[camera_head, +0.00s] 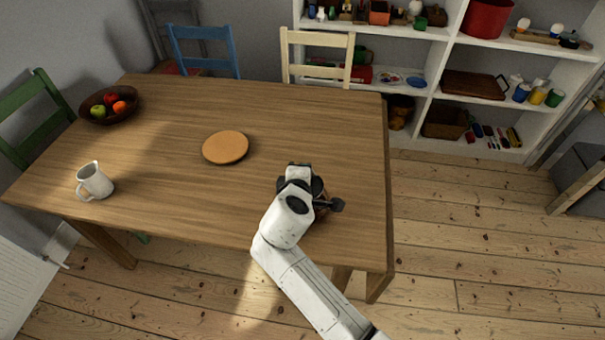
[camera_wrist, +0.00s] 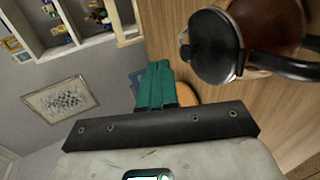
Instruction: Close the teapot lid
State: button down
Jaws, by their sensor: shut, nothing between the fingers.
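The teapot (camera_wrist: 272,22) shows in the wrist view at the upper right, with a glossy brown body and a dark handle (camera_wrist: 285,66). In the head view my arm's end is over the table's right part and hides most of the teapot and the fingers.
The wooden table (camera_head: 165,130) holds a round orange-brown mat (camera_head: 226,147), a white jug (camera_head: 94,181) and a fruit bowl (camera_head: 110,105). Chairs stand behind and at the left, including a blue one (camera_head: 204,50). White shelves (camera_head: 430,50) are at the back right. The table's middle is mostly clear.

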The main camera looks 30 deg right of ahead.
jog(key=shift+w+d+g, duration=0.25)
jog(key=shift+w+g, duration=0.05)
jog(key=shift+f+x, duration=0.25)
jog(key=shift+x, duration=1.15)
jog(key=shift+a+f, duration=0.1)
jog(key=shift+a, duration=0.1)
notch_tip(320, 180, up, 14)
jog(key=p, duration=0.1)
jog(key=shift+a+p, duration=0.4)
jog(key=shift+a, duration=0.1)
